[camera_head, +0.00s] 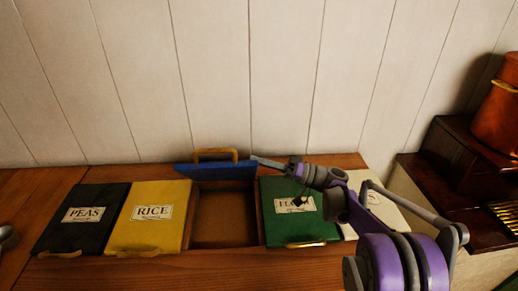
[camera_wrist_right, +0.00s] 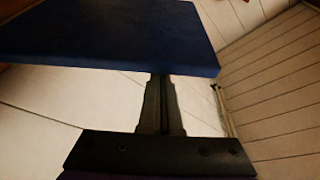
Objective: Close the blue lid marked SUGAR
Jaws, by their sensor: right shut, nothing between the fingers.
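The blue lid (camera_head: 212,171) stands raised at the back of an open bin (camera_head: 224,230), seen nearly edge-on, with its wooden handle (camera_head: 215,152) at the top. No SUGAR label shows from here. The lid also fills the upper left of the right wrist view (camera_wrist_right: 110,35). My right gripper (camera_head: 256,160) is shut and empty, its tips at the lid's right end. In the right wrist view the fingers (camera_wrist_right: 160,105) reach to the lid's near edge, and their tips are hidden there. I cannot tell whether they touch it. My left gripper is not clearly in view.
Closed lids lie beside the open bin: black PEAS (camera_head: 84,216), yellow RICE (camera_head: 150,216), green (camera_head: 299,222) partly under my right arm, and a white one (camera_head: 376,214). A plank wall (camera_head: 290,80) stands close behind. A copper pot (camera_head: 498,115) stands at right.

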